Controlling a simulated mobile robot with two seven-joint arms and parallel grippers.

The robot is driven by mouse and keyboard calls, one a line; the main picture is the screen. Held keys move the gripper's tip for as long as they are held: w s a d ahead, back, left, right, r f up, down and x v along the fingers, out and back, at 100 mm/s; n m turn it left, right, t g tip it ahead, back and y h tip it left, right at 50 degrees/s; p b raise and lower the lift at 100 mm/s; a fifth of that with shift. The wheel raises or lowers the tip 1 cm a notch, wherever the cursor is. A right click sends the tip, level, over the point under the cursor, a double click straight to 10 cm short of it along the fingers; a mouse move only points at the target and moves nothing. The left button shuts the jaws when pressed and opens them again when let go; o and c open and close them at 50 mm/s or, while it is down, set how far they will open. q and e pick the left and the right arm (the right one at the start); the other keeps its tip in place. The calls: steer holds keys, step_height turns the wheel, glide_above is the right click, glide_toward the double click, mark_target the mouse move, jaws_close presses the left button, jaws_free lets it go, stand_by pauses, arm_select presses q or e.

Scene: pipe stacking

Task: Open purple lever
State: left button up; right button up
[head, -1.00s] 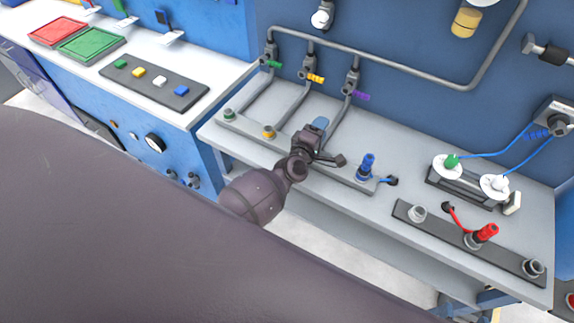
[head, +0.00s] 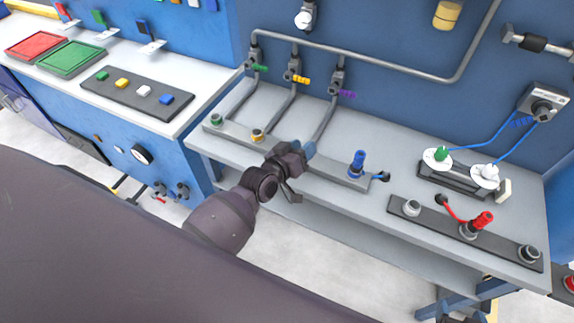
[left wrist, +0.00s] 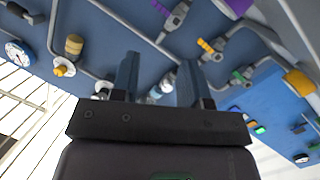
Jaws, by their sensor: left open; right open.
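The purple lever (head: 347,93) sticks out to the right from a grey valve (head: 337,84) on a pipe at the blue wall. It also shows at the top of the left wrist view (left wrist: 161,8). My left gripper (head: 308,149) is over the front of the grey bench, below and apart from the lever in the head view. Its two fingers (left wrist: 158,82) are open with nothing between them. The arm hides part of the bench edge. My right gripper is not in view.
A yellow lever (head: 300,79) and a green lever (head: 260,68) sit on valves to the left. A blue plug (head: 357,162) stands on the rail right of the gripper. A grey pipe (head: 400,66) runs along the wall. The bench between rail and wall is mostly clear.

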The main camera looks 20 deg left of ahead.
arm_select(q)
steer(key=s, duration=0.1)
steer(key=s+a+f+m, duration=0.1)
steer(key=s, duration=0.1)
steer(key=s+a+f+m+g+b, duration=0.1)
steer(key=shift+s+a+f+y, duration=0.1)
steer(key=shift+s+f+y, duration=0.1)
steer(key=shift+y, duration=0.2)
stand_by(0.4)
